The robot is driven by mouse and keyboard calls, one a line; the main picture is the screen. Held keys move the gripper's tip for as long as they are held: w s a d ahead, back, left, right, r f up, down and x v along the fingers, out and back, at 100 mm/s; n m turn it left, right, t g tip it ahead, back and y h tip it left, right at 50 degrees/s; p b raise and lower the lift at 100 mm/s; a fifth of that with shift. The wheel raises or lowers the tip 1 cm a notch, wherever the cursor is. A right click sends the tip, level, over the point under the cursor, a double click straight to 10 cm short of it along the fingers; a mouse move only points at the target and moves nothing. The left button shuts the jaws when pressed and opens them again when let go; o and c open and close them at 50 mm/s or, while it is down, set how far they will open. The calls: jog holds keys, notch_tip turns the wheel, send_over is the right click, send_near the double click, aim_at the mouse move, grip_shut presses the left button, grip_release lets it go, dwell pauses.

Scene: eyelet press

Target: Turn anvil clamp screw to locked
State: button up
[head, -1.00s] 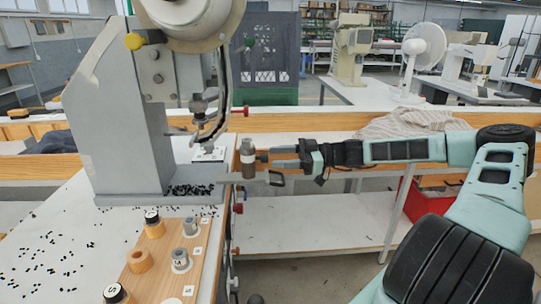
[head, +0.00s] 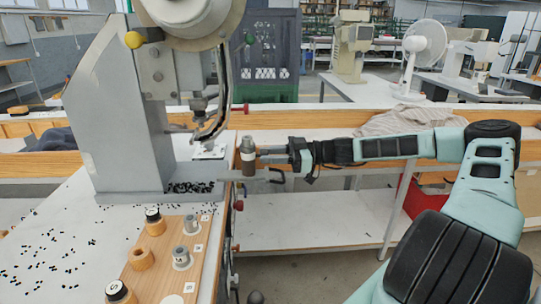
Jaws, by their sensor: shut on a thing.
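A round post (head: 248,156), grey above and brown below, stands upright on a grey arm at the right of the press base in the head view. The anvil clamp screw sits at the post's right side. It is mostly hidden by the fingers, and whether it is locked cannot be told. My gripper (head: 263,153) reaches in level from the right, its fingertips against the post's right side. It is shut on the screw.
The grey press (head: 127,110) rises at the left. A wooden board (head: 160,262) holds several small dies. A red knob (head: 238,205) juts from the table edge.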

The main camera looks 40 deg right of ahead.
jog(key=shift+m, duration=0.3)
jog(key=m+p, duration=0.8)
jog(key=m, duration=0.9)
jog(key=m+t+p, duration=0.1)
jog(key=m+p, duration=0.7)
jog(key=m, duration=1)
jog(key=shift+f+m+h+p, duration=0.15)
jog(key=shift+m+h+p, duration=0.15)
jog(key=shift+m, duration=0.3)
jog(key=o, duration=1)
